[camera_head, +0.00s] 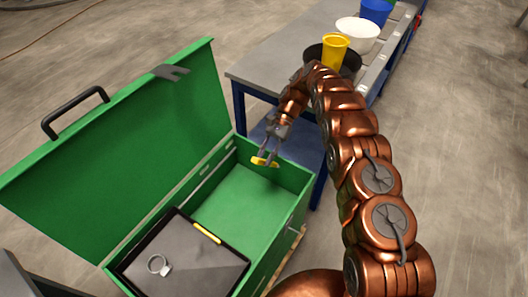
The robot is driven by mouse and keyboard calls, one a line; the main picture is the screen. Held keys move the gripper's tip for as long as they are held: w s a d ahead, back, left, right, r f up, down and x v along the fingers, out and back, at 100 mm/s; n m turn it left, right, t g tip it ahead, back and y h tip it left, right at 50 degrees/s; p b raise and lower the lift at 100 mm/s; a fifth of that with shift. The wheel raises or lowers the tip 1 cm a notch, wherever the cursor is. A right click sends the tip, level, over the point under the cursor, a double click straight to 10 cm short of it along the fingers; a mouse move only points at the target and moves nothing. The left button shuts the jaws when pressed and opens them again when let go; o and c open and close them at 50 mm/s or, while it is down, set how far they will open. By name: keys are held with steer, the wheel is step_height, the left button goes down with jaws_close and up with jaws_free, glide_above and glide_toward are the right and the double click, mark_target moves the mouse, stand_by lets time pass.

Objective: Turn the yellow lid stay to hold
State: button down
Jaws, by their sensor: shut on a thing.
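The yellow lid stay (258,162) shows as a short yellow piece at the far right end of the green chest (290,176), near the hinge side. My gripper (267,158) reaches down over that corner and is shut on the stay. The fingers hide part of the stay. The chest's green lid (130,150) stands open, leaning back to the left, with a black handle (75,112) at its far edge. How the stay meets the lid cannot be made out.
A grey workbench (290,45) behind carries a yellow cup (334,50), a white bowl (358,33) and a blue bucket (375,12). Floor at right is clear.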

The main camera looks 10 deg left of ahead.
steer(key=shift+w+d+p, duration=0.1)
steer(key=shift+p, duration=0.45)
steer(key=c, duration=1)
jaws_free()
steer(key=shift+o, duration=0.2)
steer(key=shift+f+b, duration=0.15)
steer(key=shift+b, duration=1)
steer(key=shift+s+f+b, duration=0.1)
steer(key=shift+s+b, duration=0.1)
steer(key=shift+b, duration=0.3)
steer(key=shift+a+b, duration=0.2)
steer(key=shift+b, duration=0.65)
steer(key=b, duration=0.3)
steer(key=s+t+b, duration=0.1)
steer(key=b, duration=0.2)
steer(key=shift+a+f+h, duration=0.2)
steer(key=shift+f+h, duration=0.1)
steer(key=shift+f, duration=0.05)
